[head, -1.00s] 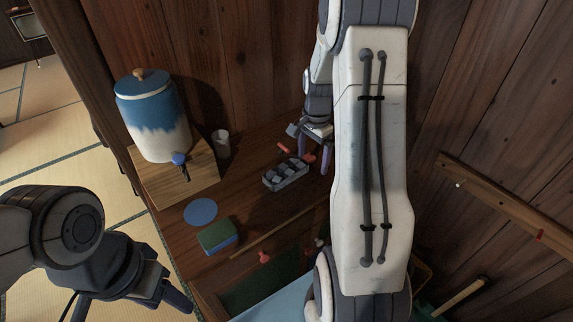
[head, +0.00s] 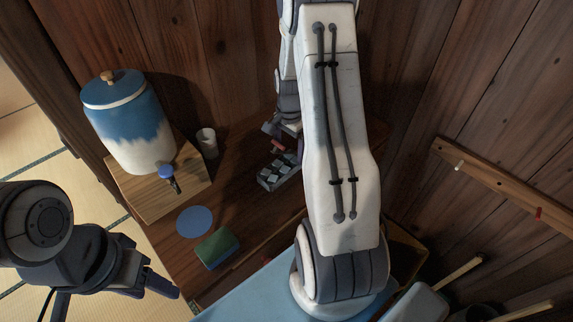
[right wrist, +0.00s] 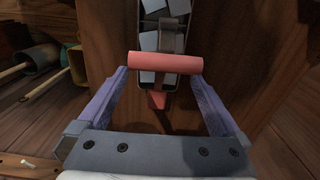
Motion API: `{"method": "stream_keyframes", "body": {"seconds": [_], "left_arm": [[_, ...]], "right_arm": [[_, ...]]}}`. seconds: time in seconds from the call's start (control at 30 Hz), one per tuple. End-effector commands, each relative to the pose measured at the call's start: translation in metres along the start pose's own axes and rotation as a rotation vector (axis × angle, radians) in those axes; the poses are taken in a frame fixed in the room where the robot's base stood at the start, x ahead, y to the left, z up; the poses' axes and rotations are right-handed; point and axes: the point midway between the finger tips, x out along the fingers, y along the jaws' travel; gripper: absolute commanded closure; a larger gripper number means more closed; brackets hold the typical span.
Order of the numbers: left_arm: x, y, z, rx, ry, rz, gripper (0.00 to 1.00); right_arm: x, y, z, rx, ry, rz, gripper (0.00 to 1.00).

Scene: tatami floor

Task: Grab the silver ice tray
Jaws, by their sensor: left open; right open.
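The silver ice tray (head: 270,180) lies on the wooden counter, partly behind my right arm in the head view. It is a grey metal tray with pale cubes and a lever with a red grip. In the right wrist view the tray (right wrist: 147,42) is at the top. Its red grip bar (right wrist: 165,63) lies across the space between the spread fingers of my right gripper (right wrist: 161,80), which is open. My right gripper's fingers are mostly hidden by the arm in the head view. My left gripper (head: 160,280) is open and empty at the lower left, away from the tray.
A blue and white dispenser (head: 130,130) stands on a wooden stand (head: 150,197) beside a white cup (head: 207,140). A blue disc (head: 194,222) and a green and blue sponge (head: 217,249) lie nearer. Wooden walls close in behind and to the right.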

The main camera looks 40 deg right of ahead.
Motion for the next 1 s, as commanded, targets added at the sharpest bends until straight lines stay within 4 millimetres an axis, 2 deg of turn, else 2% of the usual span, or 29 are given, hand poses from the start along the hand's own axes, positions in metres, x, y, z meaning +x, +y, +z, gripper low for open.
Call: {"method": "stream_keyframes", "body": {"seconds": [0.2, 0.3, 0.57, 0.6, 0.67, 0.7, 0.83, 1.0], "left_arm": [[-0.006, 0.0, 0.0, 0.0, 0.0, 0.0, 0.43], [-0.007, 0.001, 0.0, 0.0, 0.0, 0.0, 0.43], [-0.006, 0.001, 0.0, 0.0, 0.0, 0.0, 0.43], [-0.006, 0.001, 0.0, 0.0, 0.0, 0.0, 0.43], [-0.006, 0.001, 0.0, 0.0, 0.0, 0.0, 0.43], [-0.006, 0.001, 0.0, 0.0, 0.0, 0.0, 0.43], [-0.006, 0.001, 0.0, 0.0, 0.0, 0.0, 0.43], [-0.007, 0.001, 0.0, 0.0, 0.0, 0.0, 0.43]], "right_arm": [[0.034, 0.0, 0.003, -0.002, -0.003, 0.005, 0.0], [0.043, 0.0, 0.003, -0.002, -0.002, 0.003, 0.0], [0.047, -0.001, 0.002, -0.002, 0.0, 0.0, 0.0], [0.047, -0.001, 0.002, -0.002, 0.0, 0.0, 0.08], [0.047, -0.001, 0.002, -0.002, 0.0, 0.0, 0.31], [0.047, -0.001, 0.002, -0.002, 0.0, 0.0, 0.46], [0.047, -0.001, 0.002, -0.002, 0.0, 0.0, 0.96], [0.046, -0.001, 0.002, -0.002, 0.0, -0.001, 0.98]]}}
